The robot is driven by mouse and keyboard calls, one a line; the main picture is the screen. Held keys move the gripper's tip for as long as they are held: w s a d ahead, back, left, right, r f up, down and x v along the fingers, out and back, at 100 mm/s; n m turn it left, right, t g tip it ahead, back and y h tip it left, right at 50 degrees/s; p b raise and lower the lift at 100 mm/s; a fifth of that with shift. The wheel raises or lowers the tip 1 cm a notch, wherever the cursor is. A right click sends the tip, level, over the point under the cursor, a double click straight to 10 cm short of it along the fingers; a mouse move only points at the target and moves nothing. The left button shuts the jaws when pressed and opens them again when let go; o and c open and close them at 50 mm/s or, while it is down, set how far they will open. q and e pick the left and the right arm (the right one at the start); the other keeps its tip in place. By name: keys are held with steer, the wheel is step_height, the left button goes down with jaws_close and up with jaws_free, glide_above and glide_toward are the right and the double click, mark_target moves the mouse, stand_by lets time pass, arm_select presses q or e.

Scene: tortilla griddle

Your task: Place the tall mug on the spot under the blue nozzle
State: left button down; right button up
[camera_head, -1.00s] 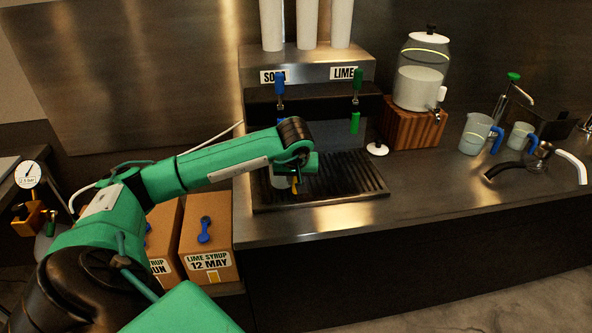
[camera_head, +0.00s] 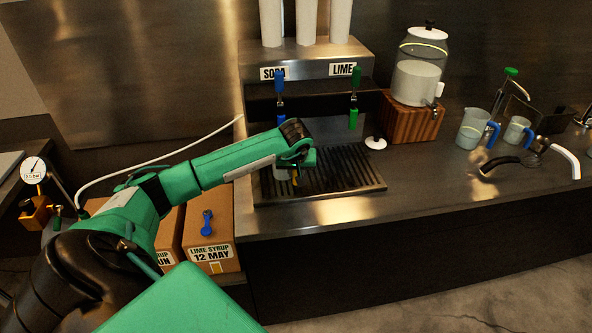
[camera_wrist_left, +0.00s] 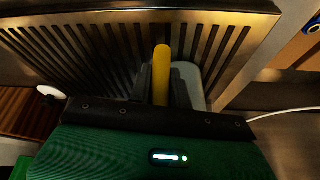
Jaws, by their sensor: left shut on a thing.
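My left gripper (camera_head: 297,172) is shut on the yellow handle (camera_wrist_left: 161,75) of the tall mug. The mug (camera_head: 281,173) is grey and mostly hidden behind my wrist; part of its side shows in the left wrist view (camera_wrist_left: 191,84). It is over the left part of the slatted drip tray (camera_head: 340,178), below the soda side of the dispenser. I cannot tell whether its base touches the slats. The blue soda lever (camera_head: 279,80) is above my wrist; the nozzle and the spot beneath are largely hidden by my arm. My right gripper is out of view.
The green lime nozzle (camera_head: 353,119) hangs over the tray's right part, which is clear. A small white lid (camera_head: 375,143), a drink jar (camera_head: 420,75) on a wooden stand (camera_head: 410,122), a pitcher (camera_head: 472,130) and a faucet (camera_head: 535,160) are to the right. Syrup boxes (camera_head: 208,232) stand at lower left.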

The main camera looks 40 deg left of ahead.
arm_select(q)
steer(key=shift+f, duration=0.25)
steer(key=c, duration=1.3)
jaws_free()
steer(key=shift+r, duration=0.1)
steer(key=shift+r, duration=0.4)
steer(key=b+v, duration=0.3)
steer(key=v, duration=0.8)
steer(key=shift+r, duration=0.25)
steer(key=shift+s+d, duration=0.1)
